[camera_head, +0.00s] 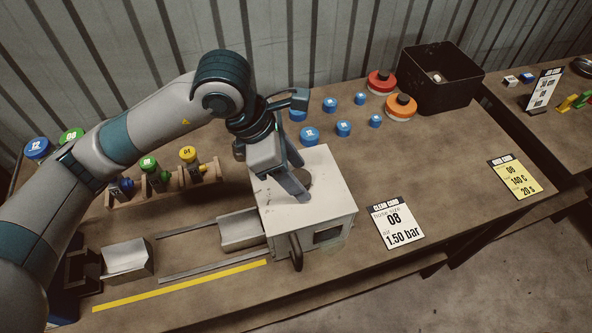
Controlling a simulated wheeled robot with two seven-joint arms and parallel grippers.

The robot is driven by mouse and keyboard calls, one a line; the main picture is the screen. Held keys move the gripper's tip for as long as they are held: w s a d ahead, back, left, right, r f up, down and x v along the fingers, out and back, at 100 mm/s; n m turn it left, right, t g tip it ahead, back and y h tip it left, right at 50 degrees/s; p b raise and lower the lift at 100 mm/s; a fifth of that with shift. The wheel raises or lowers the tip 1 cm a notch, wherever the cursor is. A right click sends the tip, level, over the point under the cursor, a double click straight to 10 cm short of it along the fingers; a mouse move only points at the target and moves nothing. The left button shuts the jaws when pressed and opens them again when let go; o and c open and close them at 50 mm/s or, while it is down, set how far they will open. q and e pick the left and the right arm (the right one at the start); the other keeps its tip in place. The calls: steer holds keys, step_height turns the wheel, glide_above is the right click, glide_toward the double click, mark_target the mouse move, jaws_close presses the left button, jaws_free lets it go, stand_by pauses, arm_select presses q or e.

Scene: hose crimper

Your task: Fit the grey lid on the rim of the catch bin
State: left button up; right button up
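A black open-topped bin (412,88), which looks like the catch bin, stands at the back right of the bench with a small pale item inside. No lid sits on its rim. I cannot make out a grey lid anywhere for certain. My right gripper is not in view.
Several blue caps (343,129) and two red-orange round pieces (400,107) lie between crimper and bin. A wooden rack (209,172) with coloured fittings is behind my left arm. A sign (396,222) reads 08, 1.50 bar. Bench right of the crimper is mostly clear.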

arm_select(q)
steer(key=shift+r, duration=0.1)
steer(key=shift+r+p, duration=0.3)
steer(key=shift+p, duration=0.25)
steer(key=b+v, duration=0.4)
steer(key=v, duration=0.7)
steer(key=shift+a+r, duration=0.2)
steer(key=shift+r, duration=0.15)
